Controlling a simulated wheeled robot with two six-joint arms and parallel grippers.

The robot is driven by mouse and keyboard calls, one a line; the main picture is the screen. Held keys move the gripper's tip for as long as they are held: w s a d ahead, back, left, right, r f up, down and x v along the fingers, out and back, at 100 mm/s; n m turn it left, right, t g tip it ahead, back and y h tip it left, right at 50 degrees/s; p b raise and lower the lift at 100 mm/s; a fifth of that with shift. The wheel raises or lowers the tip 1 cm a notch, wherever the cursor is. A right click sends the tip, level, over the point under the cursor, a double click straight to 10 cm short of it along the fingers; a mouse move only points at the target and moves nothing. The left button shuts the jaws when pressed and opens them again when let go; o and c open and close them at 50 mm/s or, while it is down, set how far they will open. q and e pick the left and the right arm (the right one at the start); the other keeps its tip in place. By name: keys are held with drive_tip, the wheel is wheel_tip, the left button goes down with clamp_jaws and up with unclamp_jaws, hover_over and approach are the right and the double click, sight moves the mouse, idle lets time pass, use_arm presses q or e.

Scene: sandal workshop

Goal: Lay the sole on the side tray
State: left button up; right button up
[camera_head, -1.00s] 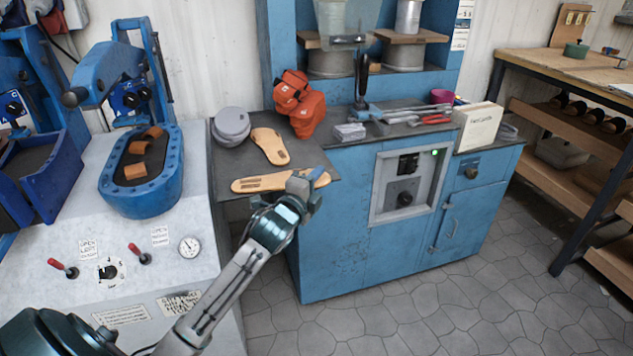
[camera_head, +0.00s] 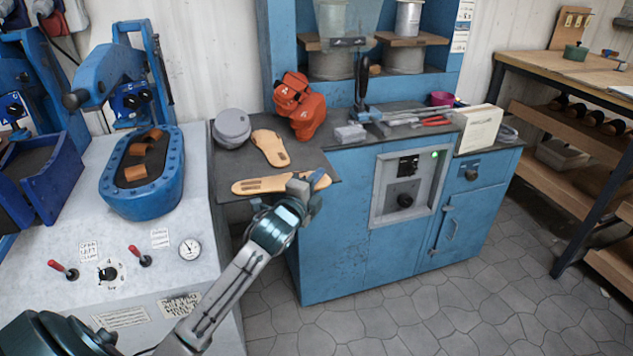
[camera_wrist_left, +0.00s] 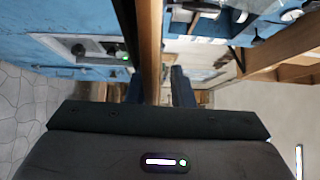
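A tan sole (camera_head: 262,185) lies level along the front of the dark side tray (camera_head: 224,162), its right end at my left gripper (camera_head: 308,184). The gripper reaches in from the front, with a finger on either side of that end. In the left wrist view the sole shows edge-on as a brown strip (camera_wrist_left: 150,45) between the fingers (camera_wrist_left: 160,88). A gap shows between the strip and the right-hand finger, so the gripper looks open around the sole. A second tan sole (camera_head: 270,147) lies behind on the tray. My right gripper is not in view.
A grey round stack (camera_head: 232,126) and orange shoe forms (camera_head: 298,105) stand behind the soles. A blue cabinet (camera_head: 335,230) with tools on top adjoins the right. A blue press (camera_head: 140,180) stands left. Bare tray shows between the soles.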

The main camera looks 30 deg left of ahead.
use_arm(q)
drive_tip(key=shift+s+f, duration=0.2)
drive_tip(key=shift+f, duration=0.7)
drive_tip(key=shift+s, duration=0.15)
drive_tip(key=shift+s+d+p, duration=0.1)
drive_tip(key=shift+s+p, duration=0.2)
drive_tip(key=shift+s, duration=0.3)
drive_tip(key=shift+s+r, duration=0.2)
drive_tip(key=shift+s, duration=0.2)
drive_tip(key=shift+s+d+r+p, duration=0.15)
drive_tip(key=shift+s+p, duration=0.15)
drive_tip(key=shift+s, duration=1)
drive_tip(key=shift+s+d+r+p, duration=0.1)
drive_tip(key=shift+s+p, duration=0.2)
drive_tip(key=shift+s, duration=0.95)
drive_tip(key=o, duration=0.6)
drive_tip(key=shift+c, duration=0.2)
